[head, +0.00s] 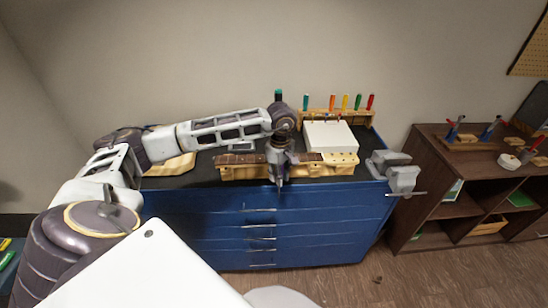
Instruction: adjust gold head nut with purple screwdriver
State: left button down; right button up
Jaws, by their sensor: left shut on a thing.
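My left gripper (281,176) points down over the front of the blue workbench, at the middle of a dark brown guitar neck (241,159). It is shut on a slim thing, most likely the purple screwdriver, as no purple handle shows in the rack; the fingers hide most of it. The neck lies on a light wooden support (238,173), and my gripper covers its middle. The gold head nut is too small or hidden to make out. I cannot tell whether the held tool touches the neck. My right gripper is not in view.
A rack (352,113) with several coloured screwdrivers stands at the back behind a white box (330,136). A grey vise (396,174) sits at the bench's right end. A wooden board (172,166) lies at left. A brown shelf (450,185) stands right.

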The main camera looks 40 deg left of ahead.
pick_arm(q)
jog(key=s+d+f+m, duration=0.2)
jog(key=d+f+m, duration=0.4)
jog(key=f, duration=0.5)
jog(key=s+d+f+m, duration=0.3)
jog(key=d+f+m, duration=0.4)
jog(key=f+m, duration=0.4)
jog(key=shift+d+f, duration=0.15)
jog(key=shift+f, duration=0.45)
